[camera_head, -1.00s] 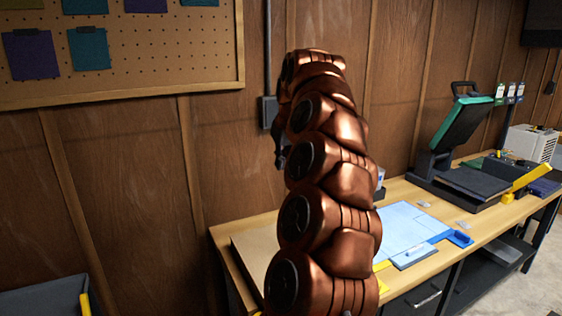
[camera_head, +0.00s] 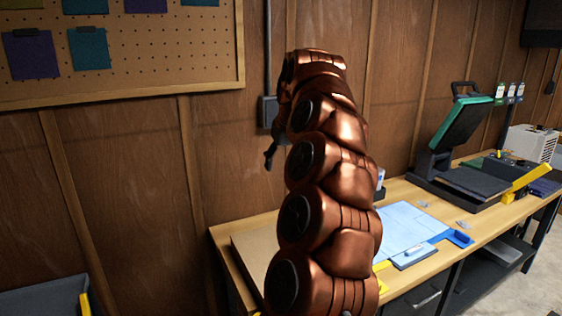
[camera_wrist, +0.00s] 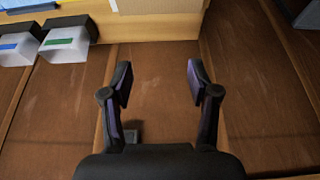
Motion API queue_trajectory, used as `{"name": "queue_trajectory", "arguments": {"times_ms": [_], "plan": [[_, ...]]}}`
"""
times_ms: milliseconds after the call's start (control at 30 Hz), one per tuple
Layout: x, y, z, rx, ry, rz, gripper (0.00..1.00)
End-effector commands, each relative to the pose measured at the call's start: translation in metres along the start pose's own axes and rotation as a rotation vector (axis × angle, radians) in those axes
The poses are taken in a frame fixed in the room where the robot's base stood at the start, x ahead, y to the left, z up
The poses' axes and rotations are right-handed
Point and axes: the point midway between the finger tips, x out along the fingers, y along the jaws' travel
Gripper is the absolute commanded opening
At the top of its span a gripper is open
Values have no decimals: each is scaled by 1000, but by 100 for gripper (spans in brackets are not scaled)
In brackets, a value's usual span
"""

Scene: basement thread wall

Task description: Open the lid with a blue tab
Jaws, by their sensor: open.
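In the wrist view, a pale bin with a blue strip (camera_wrist: 14,46) is at the upper left edge, partly cut off by the frame. I cannot tell whether this strip is the lid's tab. Beside it is a similar pale bin with a green strip (camera_wrist: 64,42). My gripper (camera_wrist: 160,82) is open and empty in front of brown wood panelling, apart from both bins. In the head view, only a dark part of my gripper (camera_head: 271,156) shows left of my arm; the rest is hidden. These bins are not seen there.
A wooden workbench (camera_head: 226,236) stands right of my arm, carrying a pale blue sheet (camera_head: 402,226), a blue corner piece (camera_head: 460,238) and a press (camera_head: 465,125). A pegboard (camera_head: 170,50) hangs upper left. A dark grey bin (camera_head: 40,300) is lower left.

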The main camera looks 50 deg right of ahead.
Motion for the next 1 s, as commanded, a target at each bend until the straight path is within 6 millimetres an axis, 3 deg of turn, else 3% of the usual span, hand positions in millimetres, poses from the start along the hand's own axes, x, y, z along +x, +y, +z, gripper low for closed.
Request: {"name": "queue_trajectory", "arguments": {"times_ms": [233,633,1000], "plan": [[0,0,0,0,0,0,88],[-4,0,0,1,1,1,88],[-42,1,-1,2,3,1,88]]}}
